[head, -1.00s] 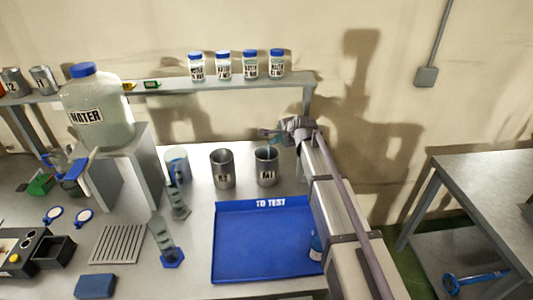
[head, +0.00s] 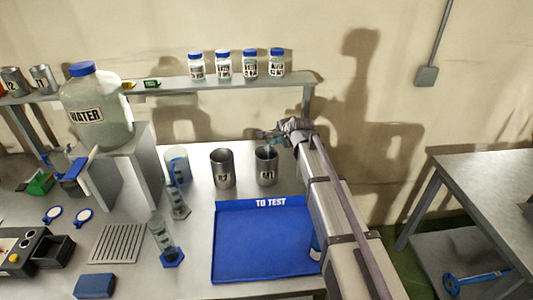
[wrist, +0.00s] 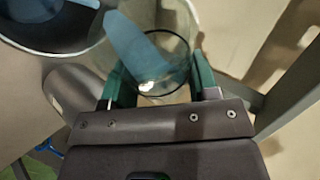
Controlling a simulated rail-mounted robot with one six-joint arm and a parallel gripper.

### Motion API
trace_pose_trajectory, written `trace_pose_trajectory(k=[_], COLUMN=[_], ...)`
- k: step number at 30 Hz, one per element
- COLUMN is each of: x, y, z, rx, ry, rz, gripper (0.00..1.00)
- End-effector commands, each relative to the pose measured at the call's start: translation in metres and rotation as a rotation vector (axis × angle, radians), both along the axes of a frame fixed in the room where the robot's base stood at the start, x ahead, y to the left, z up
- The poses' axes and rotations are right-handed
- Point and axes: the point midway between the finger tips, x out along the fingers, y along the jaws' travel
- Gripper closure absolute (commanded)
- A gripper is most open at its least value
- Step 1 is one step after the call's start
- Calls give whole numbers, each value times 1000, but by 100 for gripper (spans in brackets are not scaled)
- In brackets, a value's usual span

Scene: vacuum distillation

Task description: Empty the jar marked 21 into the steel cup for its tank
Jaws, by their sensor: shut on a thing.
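My gripper (head: 277,136) is shut on a clear glass jar (wrist: 178,22), which shows between the green fingers (wrist: 162,82) in the wrist view. A pale blue band shows in or through the glass; I cannot tell if it is liquid. No number on this jar is readable. The gripper is above the right steel cup (head: 266,172), near its back rim. A second steel cup (head: 223,170) stands to its left. Both cups are upright with dark labels too small to read surely. A round metal vessel (wrist: 82,50) shows at upper left in the wrist view, bluish inside.
A blue tray marked TO TEST (head: 262,245) lies in front of the cups, with a bottle (head: 315,243) partly hidden by my arm. Several blue-lidded jars (head: 223,66) stand on the back shelf (head: 175,88). A large WATER container (head: 98,110) and graduated cylinders (head: 176,200) are left.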

Motion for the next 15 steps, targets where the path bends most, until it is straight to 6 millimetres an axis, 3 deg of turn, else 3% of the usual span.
trace_pose_trajectory(k=[15], x=[-1], y=[1], z=[-2], rx=[-31], ry=[-29], rz=[1], gripper=[73])
